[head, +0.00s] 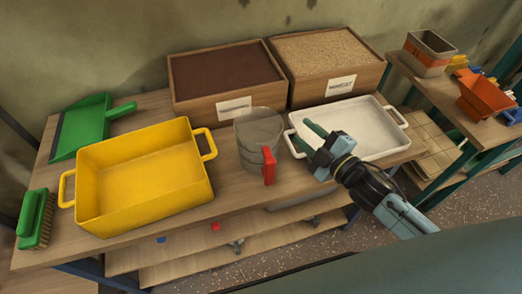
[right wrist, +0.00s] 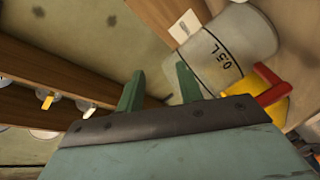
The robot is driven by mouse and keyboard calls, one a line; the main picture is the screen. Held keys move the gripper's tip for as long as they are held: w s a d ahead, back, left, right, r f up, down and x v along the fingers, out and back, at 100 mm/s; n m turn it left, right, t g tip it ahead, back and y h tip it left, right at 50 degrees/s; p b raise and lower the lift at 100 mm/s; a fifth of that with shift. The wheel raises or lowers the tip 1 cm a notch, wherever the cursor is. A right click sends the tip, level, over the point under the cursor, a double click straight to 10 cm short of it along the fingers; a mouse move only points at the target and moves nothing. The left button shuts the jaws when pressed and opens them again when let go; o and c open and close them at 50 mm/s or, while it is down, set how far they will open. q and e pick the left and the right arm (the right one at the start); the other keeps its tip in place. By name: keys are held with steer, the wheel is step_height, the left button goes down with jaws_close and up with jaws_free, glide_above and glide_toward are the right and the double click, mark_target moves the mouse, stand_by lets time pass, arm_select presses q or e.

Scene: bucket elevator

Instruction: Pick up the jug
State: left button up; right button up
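The jug (head: 258,136) is a translucent grey measuring jug with a red handle. It stands upright on the wooden bench between the yellow tray and the white tray, its handle facing the front. My right gripper (head: 303,134) is to the right of the jug, over the left part of the white tray, with its green fingers apart and empty. I see a gap between fingers and jug in the head view. My left gripper is out of view.
A yellow tray (head: 84,205) stands left of the jug and a white tray (head: 383,153) right of it. Two filled wooden boxes (head: 203,111) (head: 305,96) stand behind. A green dustpan (head: 82,128) and brush (head: 36,219) lie at left. A side shelf holds orange containers (head: 484,96).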

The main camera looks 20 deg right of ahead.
mark_target(262, 152)
steer(key=s+n+g+y, duration=0.5)
steer(key=n+g+y, duration=0.55)
steer(key=n, duration=0.55)
steer(key=shift+t, duration=0.25)
steer(key=x, duration=0.4)
steer(key=p+x, duration=0.1)
steer(key=x, duration=0.8)
steer(key=shift+s+a+f+p, duration=0.15)
steer(key=shift+a+f+p, duration=0.15)
steer(key=shift+f+p, duration=0.05)
jaws_close()
